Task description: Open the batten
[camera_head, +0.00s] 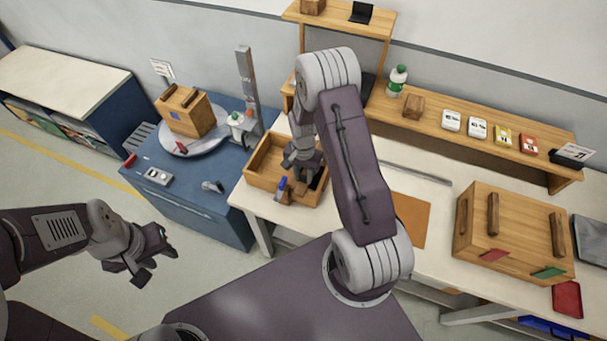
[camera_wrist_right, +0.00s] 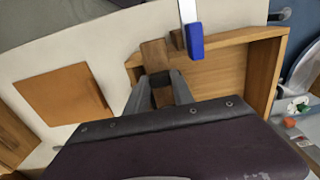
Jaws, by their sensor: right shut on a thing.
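The batten seems to be a short dark-brown wooden bar (camera_wrist_right: 153,55) that crosses the wall of an open wooden tray (camera_wrist_right: 238,40) in the right wrist view. In the head view a brown piece (camera_head: 283,198) shows at the front wall of the tray (camera_head: 262,181). My right gripper (camera_wrist_right: 159,80) is shut on the near end of the bar, fingers on both sides; in the head view this gripper (camera_head: 303,172) is down inside the tray, its tips partly hidden. My left gripper (camera_head: 150,264) hangs empty over the floor, fingers apart.
A wooden box (camera_head: 186,112) sits on a grey round plate on the blue cabinet, left. A large handled wooden box (camera_head: 507,232) and an orange-brown board (camera_head: 411,219) lie on the white table, right. A shelf (camera_head: 450,131) runs behind.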

